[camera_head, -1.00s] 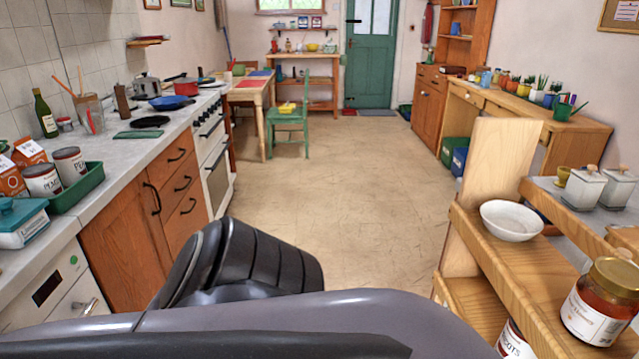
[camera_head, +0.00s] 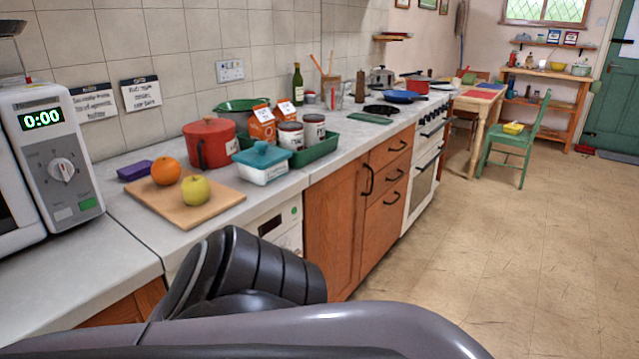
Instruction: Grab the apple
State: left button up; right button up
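A yellow-green apple (camera_head: 195,190) sits on a wooden cutting board (camera_head: 222,198) on the counter at the left. An orange (camera_head: 166,171) lies on the same board, just behind and left of the apple. The dark rounded parts at the bottom of the head view are mine. Neither gripper's fingers can be seen in the head view.
A microwave (camera_head: 53,153) stands left of the board. A purple box (camera_head: 134,170), a red pot (camera_head: 211,143), a teal-lidded dish (camera_head: 262,163) and a green tray (camera_head: 318,149) with cans stand around it. The floor (camera_head: 460,260) at the right is clear.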

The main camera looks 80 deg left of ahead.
aim_at(196, 190)
jog(key=u, duration=1.25)
